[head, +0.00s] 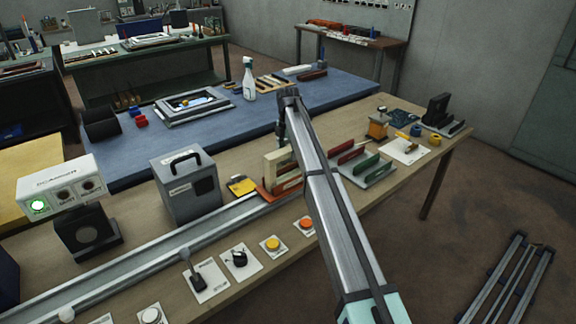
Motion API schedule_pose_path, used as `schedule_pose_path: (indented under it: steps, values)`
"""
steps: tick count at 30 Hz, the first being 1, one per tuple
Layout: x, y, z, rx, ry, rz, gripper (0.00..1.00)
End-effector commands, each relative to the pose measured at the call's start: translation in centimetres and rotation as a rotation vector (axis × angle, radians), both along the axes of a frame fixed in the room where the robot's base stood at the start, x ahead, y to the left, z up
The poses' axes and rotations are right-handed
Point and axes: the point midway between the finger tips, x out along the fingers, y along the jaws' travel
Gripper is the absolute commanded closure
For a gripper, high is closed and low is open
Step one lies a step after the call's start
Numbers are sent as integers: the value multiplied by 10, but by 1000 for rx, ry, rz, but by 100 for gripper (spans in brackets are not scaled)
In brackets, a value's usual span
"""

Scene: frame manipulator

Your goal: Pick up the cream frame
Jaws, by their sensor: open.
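A cream frame (274,171) stands upright in a red-brown holder (268,195) on the wooden bench, left of my arm. Its right part is partly hidden behind my arm. My gripper (282,138), dark and small in the head view, hangs down from the far end of my arm, just above and behind the cream frame. It is open, and I see nothing held in it. My arm hides part of it, and I cannot tell the exact gap to the frame.
Right of my arm, a grey rack (366,174) holds red and green pieces. A grey box with a handle (187,187) stands to the left. A spray bottle (249,80) stands on the blue mat (325,92) behind. A metal rail (150,252) and several buttons lie in front.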

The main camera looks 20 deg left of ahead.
Motion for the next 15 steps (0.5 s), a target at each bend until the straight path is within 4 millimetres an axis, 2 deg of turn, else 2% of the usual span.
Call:
schedule_pose_path:
  steps: [2, 3, 9, 15]
  values:
    - [0, 0, 0, 0, 0, 0, 29]
    - [0, 0, 0, 0, 0, 0, 33]
    - [0, 0, 0, 0, 0, 0, 100]
    - [0, 0, 1, 1, -1, 0, 100]
